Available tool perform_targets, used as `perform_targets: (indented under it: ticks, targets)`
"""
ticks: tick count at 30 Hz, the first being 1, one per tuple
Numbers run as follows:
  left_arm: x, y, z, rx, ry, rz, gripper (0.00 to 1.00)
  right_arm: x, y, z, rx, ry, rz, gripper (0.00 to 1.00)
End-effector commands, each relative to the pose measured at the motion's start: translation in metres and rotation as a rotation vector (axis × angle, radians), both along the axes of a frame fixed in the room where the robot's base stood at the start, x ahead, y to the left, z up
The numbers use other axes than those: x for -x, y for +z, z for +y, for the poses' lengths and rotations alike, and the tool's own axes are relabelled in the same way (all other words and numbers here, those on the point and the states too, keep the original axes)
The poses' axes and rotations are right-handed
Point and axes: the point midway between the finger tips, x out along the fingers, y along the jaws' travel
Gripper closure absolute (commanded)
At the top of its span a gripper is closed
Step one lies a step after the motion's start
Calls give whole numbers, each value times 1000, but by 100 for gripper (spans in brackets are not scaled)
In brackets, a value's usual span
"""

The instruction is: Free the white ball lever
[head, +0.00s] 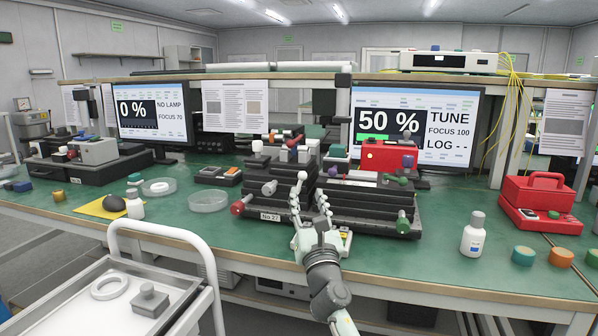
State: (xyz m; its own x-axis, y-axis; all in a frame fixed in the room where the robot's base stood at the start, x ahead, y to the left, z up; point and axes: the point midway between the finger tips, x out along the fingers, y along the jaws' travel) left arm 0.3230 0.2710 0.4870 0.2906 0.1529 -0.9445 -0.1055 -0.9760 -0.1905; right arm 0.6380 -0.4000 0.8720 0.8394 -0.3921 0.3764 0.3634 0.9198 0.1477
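The black stepped apparatus labelled No 27 (270,216) stands on the green bench, with several small levers and knobs. A white knob (257,146) sits at the apparatus's upper left. My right gripper (311,188) reaches in from the front, its two pale fingers spread apart over the apparatus's middle. No object shows clearly between them. My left gripper is not in view.
Other knobs are near: a red one (238,208), a purple one (333,171) and a green one (402,181). A red box (388,157) stands behind. A white bottle (473,234) is at right, glass dishes (208,201) at left. A monitor (414,125) reads 50 % TUNE.

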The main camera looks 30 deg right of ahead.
Motion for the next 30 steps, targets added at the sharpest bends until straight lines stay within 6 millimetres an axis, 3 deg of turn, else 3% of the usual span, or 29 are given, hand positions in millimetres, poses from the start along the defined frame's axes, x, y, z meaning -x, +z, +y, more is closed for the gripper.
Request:
perform_targets:
  ticks: [5,18,29,30]
  targets:
    - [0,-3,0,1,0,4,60,-8,4,-3,-1,0,0,60]
    - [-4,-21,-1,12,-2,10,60,-60,27,-28,-2,1,-1,60]
    - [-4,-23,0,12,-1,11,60,-66,29,-31,-2,1,0,60]
    - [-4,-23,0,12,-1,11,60,-65,29,-30,-2,1,0,64]
